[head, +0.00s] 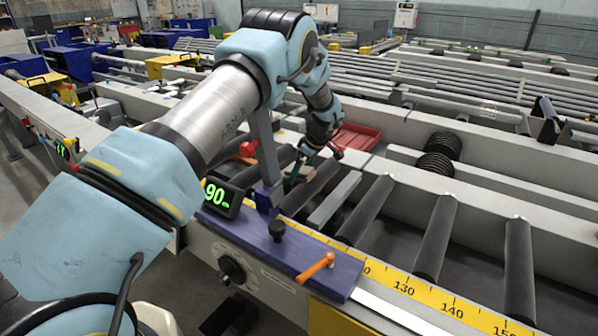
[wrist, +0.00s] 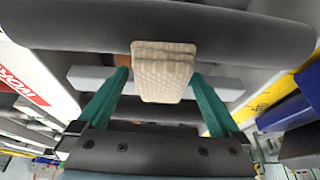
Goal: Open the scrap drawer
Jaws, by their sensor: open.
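I cannot clearly pick out the scrap drawer or its handle in either view. The grey front panel (head: 265,278) of the runout table, with a black knob (head: 232,268), is partly hidden by my arm. My gripper (head: 299,172) is low over the roller bed behind the blue stop plate, small and partly hidden in the head view. In the wrist view its two teal fingers (wrist: 160,78) are apart. A beige ridged block (wrist: 165,68) shows between the fingertips, close to the right one. I cannot tell whether it touches.
Dark rollers (head: 435,238) run along the table. A blue plate (head: 285,250) carries a 90 display (head: 220,195) and an orange lever (head: 316,267), beside a yellow scale (head: 405,286). A shallow red tray (head: 358,138) lies behind my gripper. Rails and bars fill the back.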

